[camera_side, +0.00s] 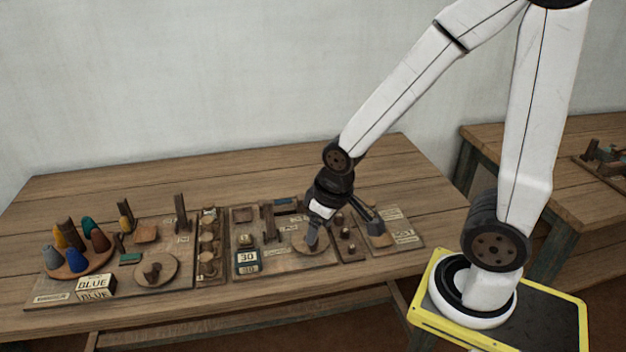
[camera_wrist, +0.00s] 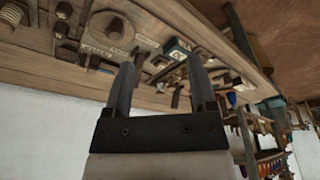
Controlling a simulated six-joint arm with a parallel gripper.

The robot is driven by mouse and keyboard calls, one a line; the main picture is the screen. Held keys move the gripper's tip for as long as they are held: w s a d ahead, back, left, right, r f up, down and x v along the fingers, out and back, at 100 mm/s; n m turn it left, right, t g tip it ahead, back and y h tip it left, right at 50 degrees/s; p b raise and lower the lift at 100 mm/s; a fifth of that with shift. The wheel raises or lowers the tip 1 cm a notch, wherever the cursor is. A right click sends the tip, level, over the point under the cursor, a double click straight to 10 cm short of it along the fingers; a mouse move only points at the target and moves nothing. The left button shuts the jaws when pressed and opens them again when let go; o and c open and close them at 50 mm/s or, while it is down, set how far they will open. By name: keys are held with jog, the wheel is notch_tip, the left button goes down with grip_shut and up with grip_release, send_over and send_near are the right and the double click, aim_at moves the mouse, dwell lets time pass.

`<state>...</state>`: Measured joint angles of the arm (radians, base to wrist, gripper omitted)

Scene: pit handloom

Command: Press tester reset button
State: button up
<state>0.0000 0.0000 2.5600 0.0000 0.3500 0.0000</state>
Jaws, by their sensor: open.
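The wooden board (camera_side: 283,264) in the middle of the table carries a display box reading 30 (camera_side: 247,257) and a round wooden disc (camera_side: 309,247). I cannot pick out a reset button for certain; a strip to the right of the disc has small dark knobs (camera_side: 340,219). My gripper (camera_side: 312,243) points down over the disc, and I cannot tell whether it touches it. In the wrist view my gripper (camera_wrist: 160,62) shows two fingers apart with nothing held. The disc (camera_wrist: 108,28) and the display box (camera_wrist: 177,49) appear beyond the fingers there.
At the left, colored cones (camera_side: 75,250) stand on a round tray beside a small sign block (camera_side: 95,287). A strip of round pieces (camera_side: 208,248) lies left of the display. A dark slanted part (camera_side: 367,215) stands close right of my gripper. The table's back is clear.

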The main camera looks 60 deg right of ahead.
jog(key=shift+c, duration=0.2)
dwell(0.3)
grip_shut()
dwell(1.5)
